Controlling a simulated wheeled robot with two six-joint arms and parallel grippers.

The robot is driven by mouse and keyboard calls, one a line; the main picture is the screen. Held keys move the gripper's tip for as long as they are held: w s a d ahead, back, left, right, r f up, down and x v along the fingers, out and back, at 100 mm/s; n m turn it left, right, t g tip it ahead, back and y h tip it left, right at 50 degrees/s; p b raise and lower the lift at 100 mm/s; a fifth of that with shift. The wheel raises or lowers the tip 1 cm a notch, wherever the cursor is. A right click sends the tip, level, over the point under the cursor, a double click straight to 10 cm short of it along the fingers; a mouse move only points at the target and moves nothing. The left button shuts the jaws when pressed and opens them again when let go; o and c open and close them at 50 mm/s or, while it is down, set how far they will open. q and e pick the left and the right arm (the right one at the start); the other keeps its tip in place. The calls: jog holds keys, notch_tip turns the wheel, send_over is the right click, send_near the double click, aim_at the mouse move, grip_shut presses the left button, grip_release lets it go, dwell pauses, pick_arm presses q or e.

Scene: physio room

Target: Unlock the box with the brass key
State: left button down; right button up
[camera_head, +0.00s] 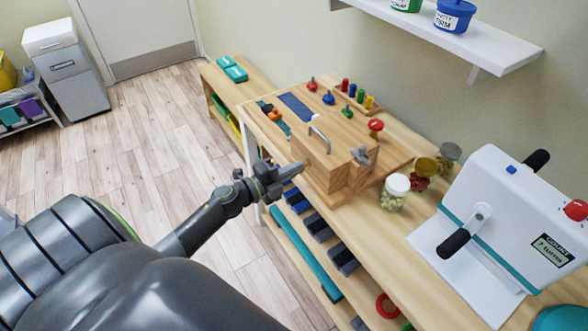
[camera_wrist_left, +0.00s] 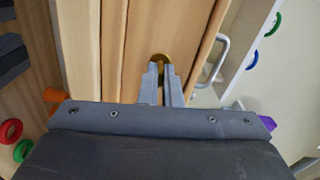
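The wooden box (camera_head: 318,172) stands on the bench, with a metal handle (camera_head: 320,139) on it. The handle also shows in the wrist view (camera_wrist_left: 215,62). My left gripper (camera_head: 298,168) is at the box's left-facing side. In the wrist view its fingers (camera_wrist_left: 161,78) are close together, with a narrow gap. A round brass piece (camera_wrist_left: 160,58) shows at the fingertips against the wood. The brass key's shape is mostly hidden between the fingers, and I cannot see how deep it sits. My right gripper is not in view.
A grey knob-like fitting (camera_head: 361,155) is on the box's right part. Jars, including one with a white lid (camera_head: 394,192), and a white crank machine (camera_head: 505,215) stand to the right. Coloured pegs (camera_head: 357,94) stand behind. A wall shelf (camera_head: 470,45) hangs above.

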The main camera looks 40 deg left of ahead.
pick_arm(q)
jog(key=c, duration=1.6)
grip_release()
jog(key=shift+s, duration=0.1)
jog(key=shift+b+v, duration=1.6)
jog(key=shift+v, duration=7.05)
jog(key=shift+f, duration=0.15)
